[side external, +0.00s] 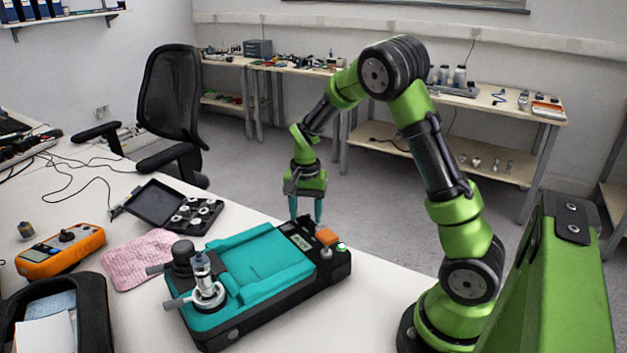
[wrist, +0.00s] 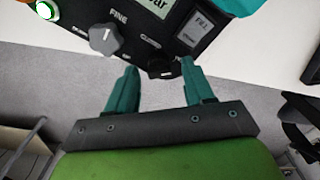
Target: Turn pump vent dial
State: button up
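The teal and black pump unit (side external: 262,252) lies on the white table. Its right end has a display (side external: 300,241), an orange knob or block (side external: 327,236) and a lit green light (side external: 342,246). A dark knob (side external: 182,256) and a metal fitting (side external: 206,283) stand on its left end. The wrist view shows a dark grey knob (wrist: 105,39) labelled FINE and part of the display. No label reading vent is legible. My gripper (side external: 306,218) is open and empty at the unit's far edge.
A pink cloth (side external: 142,262), an orange multimeter (side external: 60,252), an open black case (side external: 178,208) and a black bin (side external: 55,315) lie left of the unit. An office chair (side external: 170,110) stands behind the table. Open floor lies beyond the table's far edge.

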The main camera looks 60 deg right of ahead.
notch_tip(320, 180, up, 17)
dwell(0.7)
jog(key=s+a+r+n+t+y, duration=0.1)
jog(key=s+a+n+t, duration=0.6)
jog(key=s+a, duration=0.7)
jog(key=a+n+y, duration=0.1)
jog(key=a+n, duration=0.1)
jog(key=a, duration=0.1)
jog(key=shift+s+n, duration=0.25)
jog(key=shift+n, duration=0.05)
